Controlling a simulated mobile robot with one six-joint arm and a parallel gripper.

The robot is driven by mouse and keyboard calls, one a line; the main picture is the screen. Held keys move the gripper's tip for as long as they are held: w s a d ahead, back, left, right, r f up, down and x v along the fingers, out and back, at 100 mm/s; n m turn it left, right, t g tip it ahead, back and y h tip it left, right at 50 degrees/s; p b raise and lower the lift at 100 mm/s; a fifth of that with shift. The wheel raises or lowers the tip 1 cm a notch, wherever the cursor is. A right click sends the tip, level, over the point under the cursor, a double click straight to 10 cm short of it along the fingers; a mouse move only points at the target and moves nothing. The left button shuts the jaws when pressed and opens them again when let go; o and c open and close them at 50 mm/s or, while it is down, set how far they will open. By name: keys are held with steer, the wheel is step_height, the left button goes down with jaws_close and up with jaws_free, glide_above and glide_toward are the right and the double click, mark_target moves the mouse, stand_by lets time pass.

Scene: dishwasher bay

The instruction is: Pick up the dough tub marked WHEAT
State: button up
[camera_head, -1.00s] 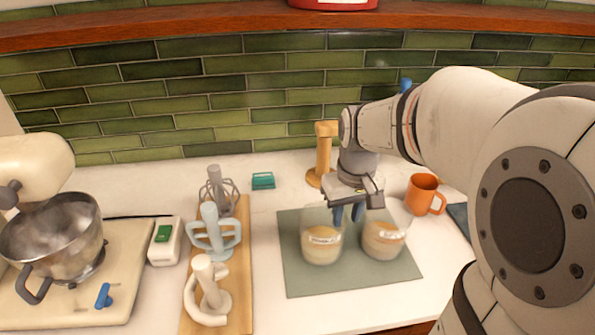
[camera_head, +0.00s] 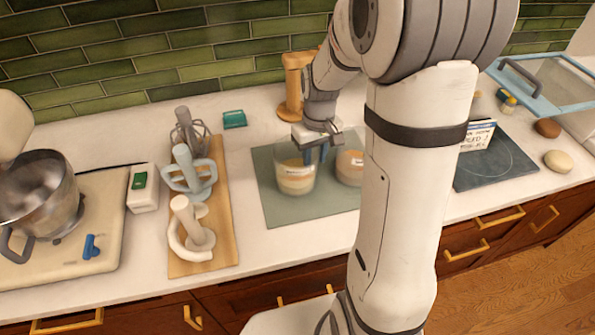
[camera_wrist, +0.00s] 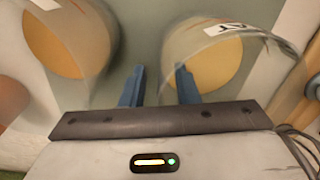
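Two clear dough tubs stand side by side on a grey-green mat (camera_head: 281,212). The left tub (camera_head: 296,178) in the head view holds pale dough and has a white label, too small to read there. In the wrist view it seems to be the right-hand tub (camera_wrist: 215,65), its label ending in "AT". The other tub (camera_head: 349,168) is partly hidden by my arm; it shows at the left of the wrist view (camera_wrist: 62,40). My gripper (camera_wrist: 158,82) has its blue fingers apart, nothing between them, near the "AT" tub's rim; contact is unclear. It also shows in the head view (camera_head: 316,154).
A wooden stand (camera_head: 292,88) is close behind the gripper. Left are a board with mixer attachments (camera_head: 203,245), a white switch box (camera_head: 143,188) and a mixer bowl (camera_head: 40,200). Right are a dark slab (camera_head: 495,162) and a blue-framed glass lid (camera_head: 545,85).

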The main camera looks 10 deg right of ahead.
steer(key=shift+c, duration=0.2)
jaws_close()
stand_by(0.4)
